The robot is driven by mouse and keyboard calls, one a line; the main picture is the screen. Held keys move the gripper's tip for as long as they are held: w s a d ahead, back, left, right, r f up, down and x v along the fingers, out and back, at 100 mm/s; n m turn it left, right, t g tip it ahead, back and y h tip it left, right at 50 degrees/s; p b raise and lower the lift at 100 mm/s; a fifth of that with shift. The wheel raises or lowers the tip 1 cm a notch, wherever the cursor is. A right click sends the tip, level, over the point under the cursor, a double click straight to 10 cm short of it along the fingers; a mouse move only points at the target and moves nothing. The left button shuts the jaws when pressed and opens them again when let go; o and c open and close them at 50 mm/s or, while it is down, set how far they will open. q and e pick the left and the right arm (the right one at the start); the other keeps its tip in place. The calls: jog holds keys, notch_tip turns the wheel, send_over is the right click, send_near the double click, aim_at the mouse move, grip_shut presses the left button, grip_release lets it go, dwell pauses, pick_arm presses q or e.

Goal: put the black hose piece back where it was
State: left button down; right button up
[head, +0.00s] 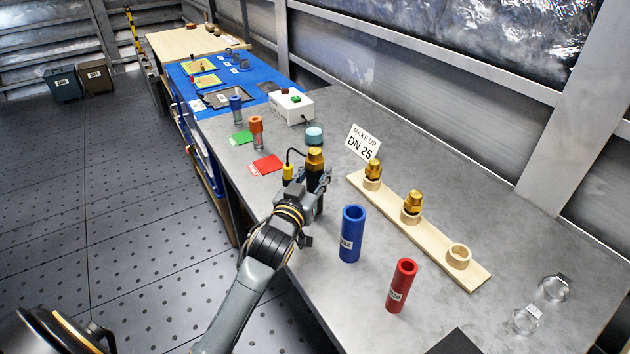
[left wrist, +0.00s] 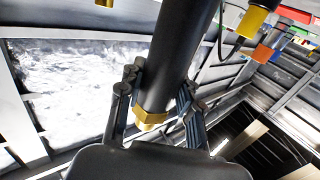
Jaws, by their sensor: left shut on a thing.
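My left gripper (head: 313,180) is shut on the black hose piece, over the near left part of the grey bench. In the head view the fingers hide most of the hose, and a brass fitting (head: 315,157) shows at its top. In the left wrist view the black hose piece (left wrist: 178,50) runs between the fingers (left wrist: 160,98), with a brass hex end (left wrist: 150,117). A wooden rack (head: 474,279) on the bench has brass fittings at its first two rings, and its third ring (head: 459,256) is empty. My right gripper is not in view.
A blue tube (head: 351,235) and a red tube (head: 401,286) stand upright between gripper and rack. A sign (head: 363,142) reads DN 25. Two clear ring clamps (head: 554,288) lie at right. A white button box (head: 290,107), red mat (head: 265,165) and green mat (head: 241,138) lie beyond.

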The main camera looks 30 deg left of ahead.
pick_arm(q)
jog(key=shift+f, duration=0.9)
jog(key=c, duration=0.9)
grip_release()
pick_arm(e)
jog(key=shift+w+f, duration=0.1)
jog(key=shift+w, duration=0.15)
pick_arm(q)
jog(key=shift+s, duration=0.1)
jog(key=s, duration=0.4)
jog(key=s+d+b, duration=0.1)
jog(key=s, duration=0.6)
jog(key=shift+s+d, duration=0.25)
jog(key=shift+s, duration=0.15)
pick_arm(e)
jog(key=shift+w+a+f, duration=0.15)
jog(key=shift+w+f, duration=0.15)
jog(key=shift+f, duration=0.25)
